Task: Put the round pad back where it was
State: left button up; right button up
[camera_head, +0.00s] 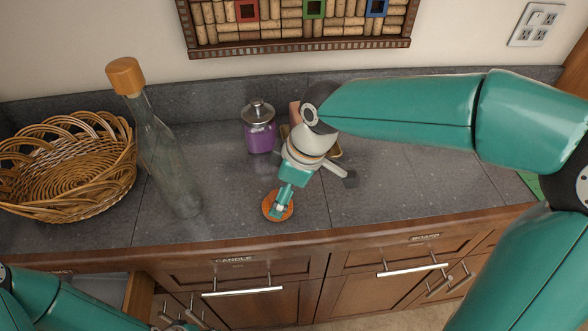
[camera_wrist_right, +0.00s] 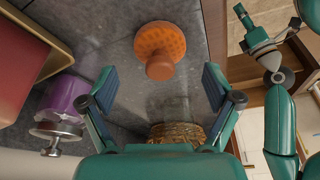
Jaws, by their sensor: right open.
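The round pad (camera_head: 270,213) is an orange disc lying flat on the grey counter near its front edge. In the right wrist view the pad (camera_wrist_right: 160,42) shows a dotted face and a knob that points up toward the camera. My right gripper (camera_head: 284,203) is over the pad in the head view and hides part of it. In the wrist view its fingers (camera_wrist_right: 158,92) are spread wide with nothing between them, and the pad lies beyond the tips. My left gripper (camera_wrist_right: 243,18) shows small at the wrist view's upper right; its jaws are unclear.
A tall, corked glass bottle (camera_head: 165,150) and a wicker basket (camera_head: 70,170) stand left. A purple jar (camera_head: 259,130) stands behind my right gripper, beside a partly hidden pinkish object (camera_head: 295,112). A drawer (camera_head: 138,295) below is open. The counter's right part is clear.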

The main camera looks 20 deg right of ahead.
jog(key=v, duration=0.7)
jog(key=shift+r, duration=0.25)
